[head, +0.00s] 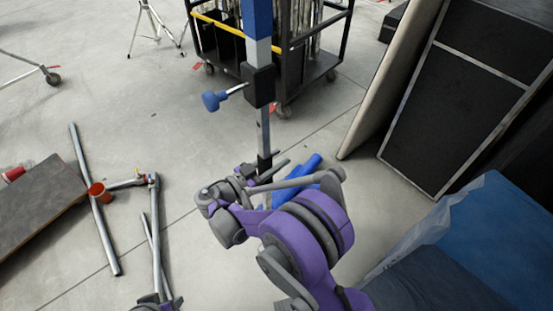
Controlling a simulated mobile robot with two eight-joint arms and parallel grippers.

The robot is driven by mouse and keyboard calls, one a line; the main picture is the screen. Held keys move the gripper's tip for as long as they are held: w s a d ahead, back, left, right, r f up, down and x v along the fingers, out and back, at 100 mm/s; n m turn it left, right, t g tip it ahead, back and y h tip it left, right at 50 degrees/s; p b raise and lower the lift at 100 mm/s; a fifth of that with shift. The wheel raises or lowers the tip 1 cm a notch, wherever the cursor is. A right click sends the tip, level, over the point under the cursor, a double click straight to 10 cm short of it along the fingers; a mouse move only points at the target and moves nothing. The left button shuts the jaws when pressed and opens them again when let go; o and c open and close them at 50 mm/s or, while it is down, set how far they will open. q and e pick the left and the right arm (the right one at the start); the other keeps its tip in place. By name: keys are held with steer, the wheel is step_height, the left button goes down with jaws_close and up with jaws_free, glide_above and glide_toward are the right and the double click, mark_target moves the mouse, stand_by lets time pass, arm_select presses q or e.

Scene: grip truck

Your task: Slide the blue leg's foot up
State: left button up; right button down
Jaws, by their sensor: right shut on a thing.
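The blue leg (257,20) stands upright at the top middle, a blue tube with a bare grey section below it. A black clamp (259,85) with a blue knob (212,101) sits around it. A thinner silver tube runs down from the clamp to a dark foot (264,160). My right gripper (267,172) is shut on the foot at the lower end; its own wrist hides part of the grip. Purple and grey parts at the bottom edge look like my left gripper (158,302), mostly cut off, so its jaws cannot be read.
A black wheeled cart (300,75) stands behind the leg. Blue tubes (300,182) lie behind my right wrist. Black panels (455,95) and a blue-covered block (500,235) fill the right.

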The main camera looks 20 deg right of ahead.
stand_by(0.8)
step_height(320, 180, up, 13)
steer(key=p, duration=0.7)
steer(key=shift+f+p, duration=0.2)
steer(key=shift+p, duration=0.15)
steer(key=shift+w, duration=0.1)
steer(key=shift+c, duration=2.2)
jaws_free()
steer(key=shift+f, duration=0.1)
steer(key=v, duration=1.1)
steer(key=shift+p, duration=0.3)
steer(key=shift+d, duration=0.1)
